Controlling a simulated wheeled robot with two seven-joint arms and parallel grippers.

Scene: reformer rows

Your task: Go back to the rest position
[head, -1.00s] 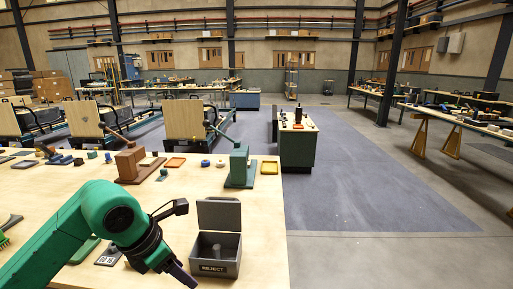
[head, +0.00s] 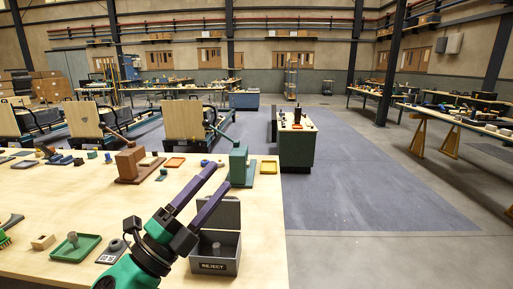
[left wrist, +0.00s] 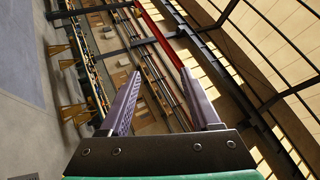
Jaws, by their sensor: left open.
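My left gripper (head: 219,183) reaches up from the bottom of the head view, its two purple fingers apart and empty. It is above the table (head: 60,200), in front of the grey reject box (head: 226,265) and partly hiding it. The box's lid stands open, and a grey piece shows inside. In the left wrist view my left gripper (left wrist: 162,85) has its fingers spread, with only the far wall and ceiling beyond. My right gripper does not show.
A green tray (head: 97,250) with a grey peg, a wooden block (head: 43,242) and a dark tag (head: 110,252) lie on the table's near left. Open floor (head: 370,200) lies to the right.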

